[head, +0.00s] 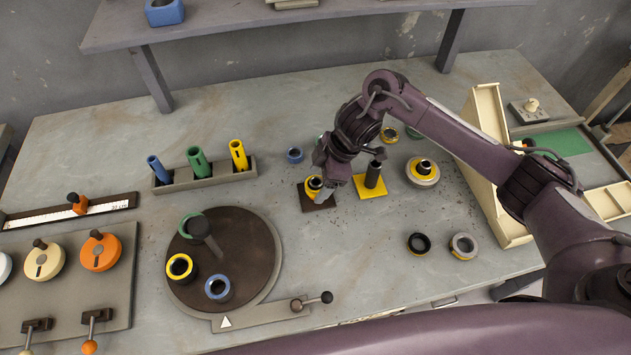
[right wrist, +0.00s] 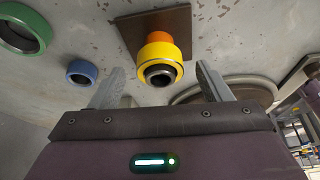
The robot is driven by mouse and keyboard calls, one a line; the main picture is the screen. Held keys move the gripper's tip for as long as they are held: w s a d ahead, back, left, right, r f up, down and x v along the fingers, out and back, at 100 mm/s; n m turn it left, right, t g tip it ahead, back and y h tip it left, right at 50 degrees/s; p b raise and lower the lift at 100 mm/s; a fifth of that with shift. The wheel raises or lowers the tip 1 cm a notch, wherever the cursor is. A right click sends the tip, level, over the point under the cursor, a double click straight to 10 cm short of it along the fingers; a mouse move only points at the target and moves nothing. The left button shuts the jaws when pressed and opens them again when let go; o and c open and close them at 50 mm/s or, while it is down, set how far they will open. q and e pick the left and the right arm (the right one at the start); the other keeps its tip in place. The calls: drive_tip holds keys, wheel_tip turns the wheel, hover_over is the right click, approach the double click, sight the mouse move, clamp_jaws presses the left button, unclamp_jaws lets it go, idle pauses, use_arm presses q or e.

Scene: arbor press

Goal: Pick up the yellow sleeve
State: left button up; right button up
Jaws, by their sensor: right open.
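A yellow sleeve (right wrist: 160,62) sits on an orange collar on a dark square plate (right wrist: 135,28); a dark-rimmed metal bore shows at its end. In the head view the sleeve (head: 313,182) is partly hidden by my right gripper (head: 327,184), which is over the dark plate (head: 317,204). In the right wrist view my right gripper (right wrist: 158,76) is open, with one finger on each side of the sleeve and visible gaps between. I cannot tell if the sleeve is fully between the fingertips. My left gripper is not in view.
A yellow plate with a dark post (head: 374,180) stands just right of the gripper. Blue (head: 295,155) and other rings lie around it. A dark turntable (head: 240,245) holds several rings. A rack (head: 205,177) of coloured tubes and a cream tray (head: 490,190) flank the area.

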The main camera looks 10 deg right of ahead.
drive_tip(key=shift+a+f, duration=0.2)
drive_tip(key=shift+f, duration=0.3)
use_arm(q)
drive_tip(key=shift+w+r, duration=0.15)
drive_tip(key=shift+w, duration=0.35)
use_arm(e)
drive_tip(key=c, duration=1.2)
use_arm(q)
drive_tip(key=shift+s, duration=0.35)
use_arm(e)
drive_tip(key=shift+r, duration=0.1)
